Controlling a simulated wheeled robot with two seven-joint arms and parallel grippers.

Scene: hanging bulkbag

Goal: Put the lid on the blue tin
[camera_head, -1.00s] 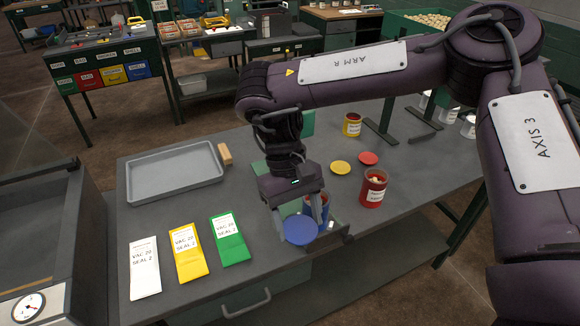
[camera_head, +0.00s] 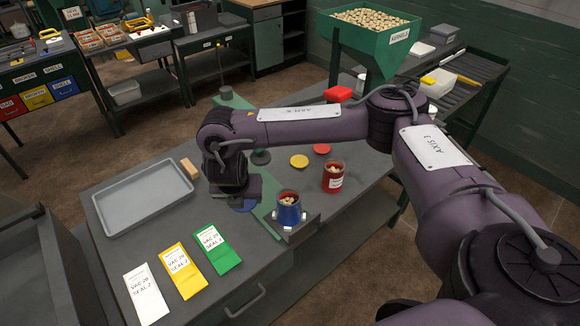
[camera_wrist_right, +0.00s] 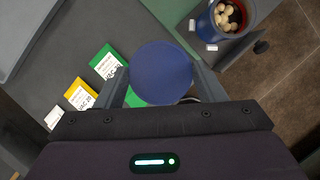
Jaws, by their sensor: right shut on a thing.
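The blue tin (camera_head: 288,214) stands upright and open on a grey block at the table's front edge, with pale kernels inside. It also shows at the top right of the wrist view (camera_wrist_right: 222,18). My right gripper (camera_wrist_right: 160,80) is shut on the round blue lid (camera_wrist_right: 160,66), which lies between its fingers. In the head view the gripper is mostly hidden behind my wrist, and only a bit of the lid (camera_head: 246,207) shows. The lid is left of the tin, apart from it. My left gripper is not in view.
A red tin (camera_head: 333,177) with kernels stands behind the blue tin. Yellow (camera_head: 299,161) and red (camera_head: 321,148) lids lie farther back. White, yellow and green (camera_head: 218,248) packets lie at the front left. A grey tray (camera_head: 145,195) and a wooden block (camera_head: 189,168) are behind them.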

